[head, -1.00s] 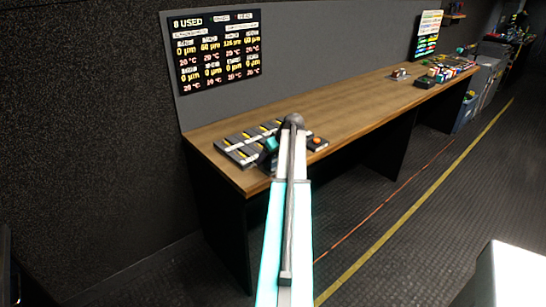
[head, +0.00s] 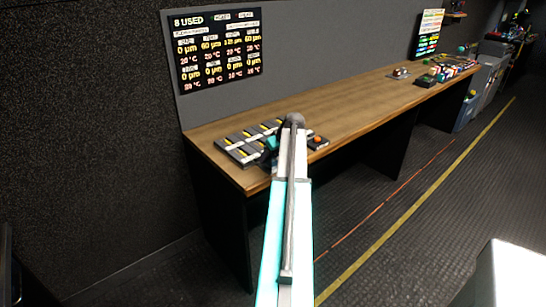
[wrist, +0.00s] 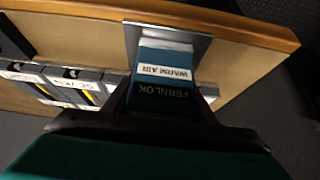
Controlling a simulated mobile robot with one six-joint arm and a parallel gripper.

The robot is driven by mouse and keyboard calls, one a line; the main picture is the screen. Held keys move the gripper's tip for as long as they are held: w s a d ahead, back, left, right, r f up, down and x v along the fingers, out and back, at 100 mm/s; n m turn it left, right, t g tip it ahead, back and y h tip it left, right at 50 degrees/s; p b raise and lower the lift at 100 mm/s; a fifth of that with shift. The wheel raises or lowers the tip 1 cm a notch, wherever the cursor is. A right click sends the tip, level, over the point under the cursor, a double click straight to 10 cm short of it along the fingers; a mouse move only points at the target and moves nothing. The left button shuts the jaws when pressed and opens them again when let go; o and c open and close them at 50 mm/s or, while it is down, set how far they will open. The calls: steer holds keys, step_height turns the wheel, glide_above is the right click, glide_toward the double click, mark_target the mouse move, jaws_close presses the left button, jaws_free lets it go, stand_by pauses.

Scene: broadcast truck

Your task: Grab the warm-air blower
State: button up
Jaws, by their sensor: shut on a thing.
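The warm-air blower (wrist: 163,88) is a dark teal block with a white "WARM AIR" label and the word FERNLOK, in the middle of the wrist view. My gripper (wrist: 165,105) is shut on it, with dark fingers at its sides. A grey plate (wrist: 196,47) lies on the wooden bench behind the blower's far end; I cannot tell whether they touch. In the head view a small teal patch (head: 271,143) shows left of my arm's end, above the bench's near end. My arm hides most of that spot, including the fingers.
Several grey units with yellow strips (head: 240,146) stand in rows on the wooden bench (head: 350,107), left of my arm. A small dark box with an orange knob (head: 317,142) lies to the right. A display panel (head: 212,48) stands behind. The bench middle is mostly clear.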

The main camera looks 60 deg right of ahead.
steer(key=shift+r, duration=0.2)
steer(key=shift+r+b, duration=0.7)
steer(key=shift+r, duration=0.8)
steer(key=s+a+r+b, duration=0.1)
steer(key=s+a+b, duration=0.1)
steer(key=s, duration=1.3)
steer(key=shift+s+a+r+b, duration=0.3)
steer(key=shift+s+a+b, duration=0.1)
steer(key=shift+b, duration=0.2)
steer(key=shift+w, duration=0.1)
